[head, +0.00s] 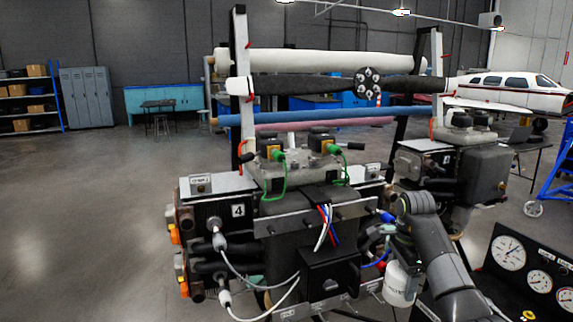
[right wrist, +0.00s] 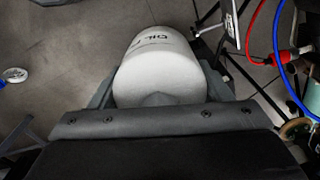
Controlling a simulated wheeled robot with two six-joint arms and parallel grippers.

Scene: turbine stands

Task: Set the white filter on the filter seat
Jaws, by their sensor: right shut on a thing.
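The white filter (head: 398,287) hangs at the lower right of the engine in the head view, below my right gripper (head: 403,250). In the right wrist view the white filter (right wrist: 158,62) is a cylinder with dark lettering, partly cut off, and lies between the two grey fingers. My right gripper is shut on it, and the filter is clear of the floor. The filter seat cannot be made out for certain; the engine's right side is crowded with parts and partly covered by my right arm. My left gripper is not in view.
The engine marked 4 (head: 318,235) fills the middle, with loose white cables at its front. A black gauge panel (head: 528,275) stands at lower right. Red and blue hoses (right wrist: 276,45) run close on the right in the wrist view. Open floor lies at left.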

